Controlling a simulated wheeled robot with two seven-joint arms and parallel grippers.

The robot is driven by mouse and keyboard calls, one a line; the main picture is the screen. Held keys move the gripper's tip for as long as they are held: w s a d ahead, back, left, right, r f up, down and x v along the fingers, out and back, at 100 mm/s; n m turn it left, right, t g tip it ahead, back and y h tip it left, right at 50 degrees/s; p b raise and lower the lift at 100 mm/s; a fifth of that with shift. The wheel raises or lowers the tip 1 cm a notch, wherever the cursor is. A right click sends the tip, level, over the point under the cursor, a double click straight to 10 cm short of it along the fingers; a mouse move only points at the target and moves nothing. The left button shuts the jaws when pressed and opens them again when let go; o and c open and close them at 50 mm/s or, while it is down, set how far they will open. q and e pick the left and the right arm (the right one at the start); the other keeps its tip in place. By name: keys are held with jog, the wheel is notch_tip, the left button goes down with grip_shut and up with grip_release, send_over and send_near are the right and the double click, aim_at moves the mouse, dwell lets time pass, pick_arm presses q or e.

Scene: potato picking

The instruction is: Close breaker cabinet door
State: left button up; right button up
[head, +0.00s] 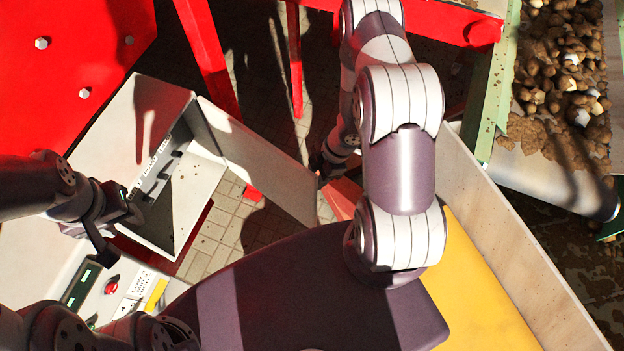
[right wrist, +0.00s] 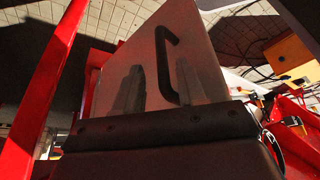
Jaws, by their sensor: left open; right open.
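The breaker cabinet (head: 128,112) is a pale grey box at the left of the head view, with dark breakers inside. Its door (head: 262,163) stands open, swung out to the right. In the right wrist view the door (right wrist: 203,62) shows its face with a black bar handle (right wrist: 164,62). My right gripper (right wrist: 158,82) is open in front of that face, its fingers left and right of the handle's lower part; contact cannot be told. In the head view it is partly hidden near the door's free edge. My left gripper (head: 118,232) is open and empty beside the cabinet's lower left side.
A control panel with a red button (head: 111,288) lies below the cabinet. Red machine frames (head: 206,50) stand behind. A potato conveyor (head: 560,70) is at the upper right. A pale panel (head: 520,240) and a yellow surface (head: 480,290) lie right of my right arm. Tiled floor shows below the door.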

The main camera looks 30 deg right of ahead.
jog(key=shift+s+a+f, duration=0.1)
jog(key=shift+a+f, duration=0.35)
jog(key=shift+f, duration=0.2)
jog(key=shift+s+a+f, duration=0.1)
jog(key=shift+a+f, duration=0.3)
jog(key=shift+f, duration=0.2)
jog(key=shift+w+d+f, duration=0.1)
jog(key=shift+w+d, duration=0.05)
jog(key=shift+d, duration=0.05)
jog(key=shift+c, duration=0.6)
jog(key=c, duration=0.5)
grip_shut()
